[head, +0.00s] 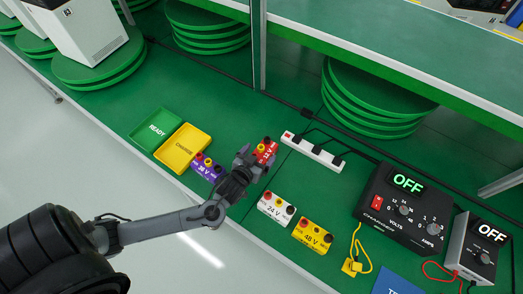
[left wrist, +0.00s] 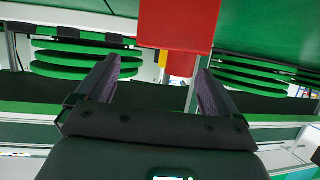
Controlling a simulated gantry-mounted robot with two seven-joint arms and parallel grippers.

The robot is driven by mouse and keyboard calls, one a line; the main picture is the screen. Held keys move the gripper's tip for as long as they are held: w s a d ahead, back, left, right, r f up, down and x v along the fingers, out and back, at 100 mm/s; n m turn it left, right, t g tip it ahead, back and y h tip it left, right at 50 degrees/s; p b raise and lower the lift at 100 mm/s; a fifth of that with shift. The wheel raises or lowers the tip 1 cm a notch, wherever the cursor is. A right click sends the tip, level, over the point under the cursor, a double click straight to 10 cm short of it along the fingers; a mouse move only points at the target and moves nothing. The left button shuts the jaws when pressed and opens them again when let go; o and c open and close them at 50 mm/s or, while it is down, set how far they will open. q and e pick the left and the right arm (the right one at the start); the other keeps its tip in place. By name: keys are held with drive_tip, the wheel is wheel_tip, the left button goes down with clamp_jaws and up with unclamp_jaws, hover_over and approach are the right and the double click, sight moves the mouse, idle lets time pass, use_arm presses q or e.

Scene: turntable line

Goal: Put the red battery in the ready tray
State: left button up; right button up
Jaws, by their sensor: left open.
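The red battery (head: 266,149) stands on the green bench, partly hidden behind my left gripper (head: 246,162). In the left wrist view, a large red block (left wrist: 178,24), likely the battery, shows just beyond the fingertips. The left gripper (left wrist: 156,66) is open there, its two fingers apart with nothing clearly held; I cannot tell whether they touch the battery. The green ready tray (head: 157,129) lies left of the gripper and looks empty. My right gripper is in neither view.
The yellow charge tray (head: 183,148) adjoins the ready tray. A purple battery (head: 207,168) stands close left of my gripper; a white battery (head: 276,208) and a yellow battery (head: 312,236) stand right. A power strip (head: 314,150) and charger (head: 403,209) are farther right.

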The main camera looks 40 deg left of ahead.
use_arm(q)
drive_tip(key=shift+o, duration=0.5)
drive_tip(key=p+v, duration=0.1)
drive_tip(key=v, duration=0.8)
drive_tip(key=shift+s, duration=0.2)
drive_tip(key=shift+r, duration=0.1)
drive_tip(key=shift+d, duration=0.1)
